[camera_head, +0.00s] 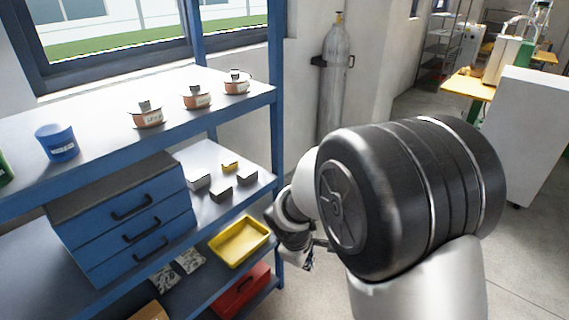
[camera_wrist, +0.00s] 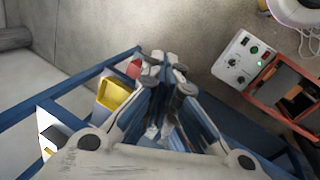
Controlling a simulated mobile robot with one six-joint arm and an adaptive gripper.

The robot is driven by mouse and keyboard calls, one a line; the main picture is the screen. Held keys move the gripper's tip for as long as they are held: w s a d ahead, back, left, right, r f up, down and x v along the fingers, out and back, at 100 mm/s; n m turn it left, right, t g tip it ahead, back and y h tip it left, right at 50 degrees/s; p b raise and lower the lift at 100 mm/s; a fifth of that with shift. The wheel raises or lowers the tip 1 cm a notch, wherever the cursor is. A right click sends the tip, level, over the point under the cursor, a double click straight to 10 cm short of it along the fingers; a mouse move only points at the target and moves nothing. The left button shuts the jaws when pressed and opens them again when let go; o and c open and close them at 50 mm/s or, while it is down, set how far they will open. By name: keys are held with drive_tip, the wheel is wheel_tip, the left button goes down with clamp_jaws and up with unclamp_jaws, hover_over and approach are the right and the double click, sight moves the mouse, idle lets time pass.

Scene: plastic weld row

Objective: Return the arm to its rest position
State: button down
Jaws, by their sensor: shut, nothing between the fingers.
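My gripper (camera_wrist: 164,66) is in the lower middle of the wrist view, its fingers close together with nothing between them. In the head view my gripper (camera_head: 308,258) is small and partly hidden behind my own arm. It hangs just right of the blue shelf rack (camera_head: 277,150), apart from the things on the shelves. My large dark arm joint fills the right middle of the head view.
The rack holds a blue tub (camera_head: 57,143), copper-coloured pots (camera_head: 147,117), a blue drawer cabinet (camera_head: 125,225), a yellow tray (camera_head: 239,243) and a red box (camera_head: 242,289). A gas cylinder (camera_head: 335,75) stands behind. In the wrist view, a control box (camera_wrist: 240,60) lies upper right.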

drive_tip(key=s+d+r+m+t+b, duration=0.1)
drive_tip(key=s+d+r+m, duration=0.35)
drive_tip(key=s+r, duration=0.35)
drive_tip(key=s+d+r+m, duration=0.4)
drive_tip(key=s+d+r, duration=0.1)
drive_tip(key=s+r, duration=0.3)
drive_tip(key=s+r+m+y+b, duration=0.1)
drive_tip(key=s+m, duration=0.3)
drive_tip(key=s, duration=0.5)
drive_tip(key=shift+s+a+t+y, duration=0.15)
drive_tip(key=shift+t+y, duration=0.15)
drive_tip(key=shift+y, duration=0.2)
drive_tip(key=shift+a, duration=0.15)
